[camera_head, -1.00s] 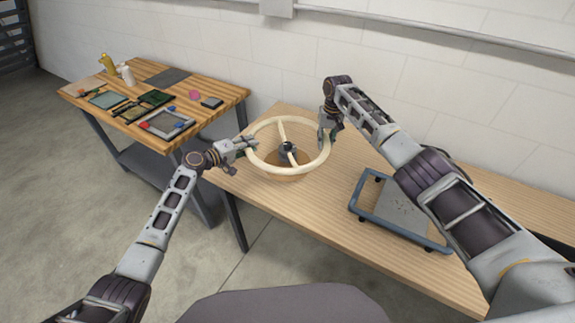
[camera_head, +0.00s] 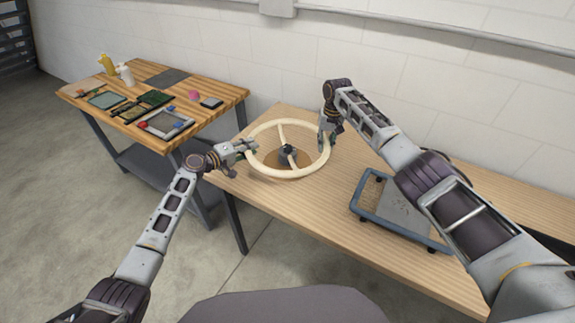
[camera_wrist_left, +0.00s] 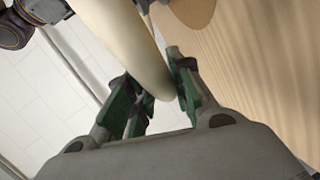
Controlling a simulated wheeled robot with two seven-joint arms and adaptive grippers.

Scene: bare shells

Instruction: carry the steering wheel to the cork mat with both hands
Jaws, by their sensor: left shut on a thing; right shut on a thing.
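The steering wheel (camera_head: 289,173) is a cream ring with spokes and a dark hub, lying roughly level. My left gripper (camera_head: 250,148) is shut on the left side of its rim. My right gripper (camera_head: 324,138) is shut on the right side of its rim. In the left wrist view the rim (camera_wrist_left: 140,50) lies between the green fingers of my left gripper (camera_wrist_left: 158,92). The round brown cork mat (camera_head: 271,160) shows through the ring, below the wheel. I cannot tell whether the wheel touches it.
The wooden table (camera_head: 275,196) has free room in front of the wheel. A blue-framed trolley (camera_head: 405,212) sits to the right, under my right arm. A second workbench (camera_head: 85,86) at the left holds bottles, trays and small parts. A white wall (camera_head: 230,55) stands behind.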

